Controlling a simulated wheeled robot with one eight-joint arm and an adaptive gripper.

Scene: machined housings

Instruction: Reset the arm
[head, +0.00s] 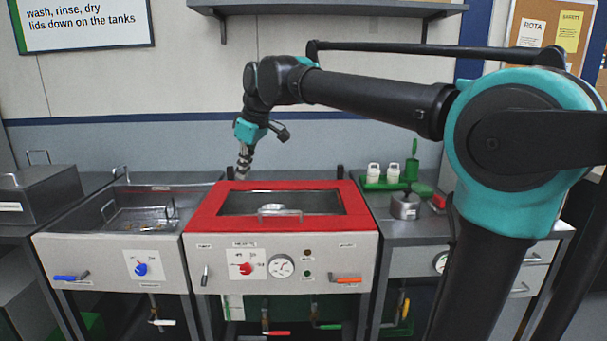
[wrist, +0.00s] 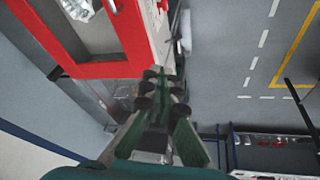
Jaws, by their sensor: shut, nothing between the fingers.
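My gripper (head: 243,172) hangs from the teal wrist above the back left corner of the red-framed tank (head: 207,212) in the head view. It points down, and its fingers are together with nothing between them. In the wrist view my gripper (wrist: 160,82) shows at the centre, with the red frame (wrist: 95,71) to its upper left. My arm reaches from the teal joint at the right across to the left, raised above the counter.
A steel tank (head: 55,226) with a wire basket (head: 140,219) stands left of the red tank. A lidded pot (head: 405,206), white bottles on a green tray (head: 385,186) and a green brush (head: 411,160) are at the right. A shelf (head: 330,8) hangs above.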

